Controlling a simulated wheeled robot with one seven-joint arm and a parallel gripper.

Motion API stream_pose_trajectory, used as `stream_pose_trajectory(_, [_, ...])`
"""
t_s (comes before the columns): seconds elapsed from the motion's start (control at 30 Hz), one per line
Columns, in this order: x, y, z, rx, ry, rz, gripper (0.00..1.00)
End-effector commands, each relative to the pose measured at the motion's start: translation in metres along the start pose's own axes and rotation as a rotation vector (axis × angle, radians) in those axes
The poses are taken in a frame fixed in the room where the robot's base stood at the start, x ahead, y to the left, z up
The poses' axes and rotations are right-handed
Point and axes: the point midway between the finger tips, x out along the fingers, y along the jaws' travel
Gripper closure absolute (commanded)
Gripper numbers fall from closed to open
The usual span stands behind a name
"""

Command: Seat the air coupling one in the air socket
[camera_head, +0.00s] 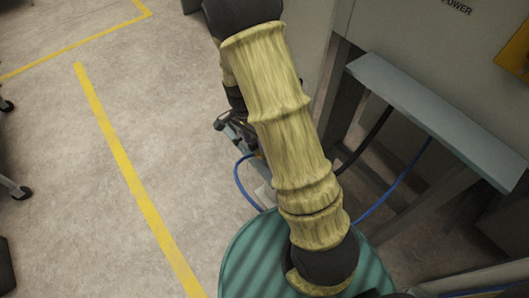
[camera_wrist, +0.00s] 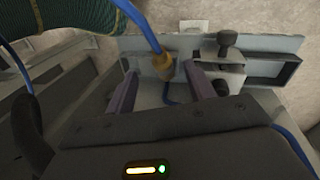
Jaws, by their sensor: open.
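In the wrist view, a brass-coloured coupling (camera_wrist: 163,66) on a blue hose, which looks like the air coupling, shows between the fingers of my gripper (camera_wrist: 161,72). The fingers stand apart, with a visible gap on each side of the coupling. Behind it is a grey metal bracket (camera_wrist: 145,52). A grey block with black knobs (camera_wrist: 226,62) is fixed on its right part. I cannot tell which part is the air socket, or whether the coupling touches the bracket. In the head view my arm hides most of my gripper, and the coupling cannot be made out.
Blue hose (camera_head: 243,185) loops beside my arm in the head view, and another blue hose (camera_head: 395,187) runs below a grey ledge (camera_head: 435,115) on the machine at right. In the wrist view hose also crosses the lower right (camera_wrist: 292,143).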

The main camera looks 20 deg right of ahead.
Motion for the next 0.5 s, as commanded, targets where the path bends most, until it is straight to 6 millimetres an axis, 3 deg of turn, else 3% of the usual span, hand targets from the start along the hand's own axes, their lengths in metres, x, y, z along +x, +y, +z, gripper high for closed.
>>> stream_pose_trajectory(0.23, [0.006, 0.000, -0.001, 0.001, -0.001, 0.002, 0.46])
stream_pose_trajectory(0.5, [0.045, -0.001, -0.006, 0.001, -0.002, 0.003, 0.46])
